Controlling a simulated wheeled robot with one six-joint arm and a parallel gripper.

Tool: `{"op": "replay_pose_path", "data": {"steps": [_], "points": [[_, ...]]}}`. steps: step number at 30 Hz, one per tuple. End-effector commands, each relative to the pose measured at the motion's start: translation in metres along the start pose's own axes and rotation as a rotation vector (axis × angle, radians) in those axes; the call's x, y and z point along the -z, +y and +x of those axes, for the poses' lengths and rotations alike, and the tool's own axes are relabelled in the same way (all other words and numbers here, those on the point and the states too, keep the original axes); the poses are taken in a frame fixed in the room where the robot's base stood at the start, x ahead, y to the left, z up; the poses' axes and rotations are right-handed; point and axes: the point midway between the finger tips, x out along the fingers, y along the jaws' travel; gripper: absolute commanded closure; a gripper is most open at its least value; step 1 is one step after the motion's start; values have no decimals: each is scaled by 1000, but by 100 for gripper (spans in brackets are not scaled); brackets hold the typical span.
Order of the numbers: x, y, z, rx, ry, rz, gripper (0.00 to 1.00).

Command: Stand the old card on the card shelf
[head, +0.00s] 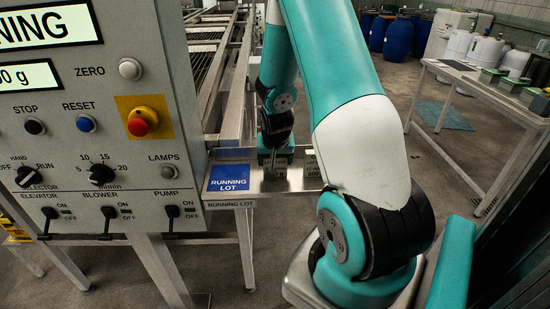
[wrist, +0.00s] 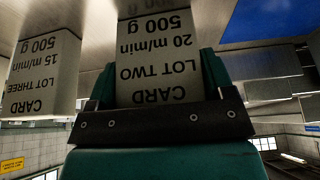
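The card marked LOT TWO, 20 m/min, 500 g (wrist: 155,65) appears upside down in the wrist view, between the two fingers of my gripper (wrist: 158,85). The fingers lie close against both side edges, and the gripper looks shut on it. In the head view my gripper (head: 276,150) points down at the metal card shelf (head: 274,187), just right of the blue RUNNING LOT panel (head: 229,178). The card's lower end is at or near the shelf; contact cannot be told. Which card is the old one is not marked.
Another card, LOT THREE, 15 m/min, 500 g (wrist: 45,75), stands beside the held card; it shows to the right of my gripper in the head view (head: 312,163). The control panel (head: 100,120) with knobs and a red button stands left. A side table (head: 485,88) is at right.

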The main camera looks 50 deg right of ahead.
Motion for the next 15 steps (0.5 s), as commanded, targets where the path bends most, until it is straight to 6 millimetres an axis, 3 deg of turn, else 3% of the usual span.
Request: {"op": "replay_pose_path", "data": {"steps": [1, 3, 15], "points": [[0, 0, 0, 0, 0, 0, 14], [0, 0, 0, 0, 0, 0, 0], [2, 0, -10, 1, 3, 0, 0]]}}
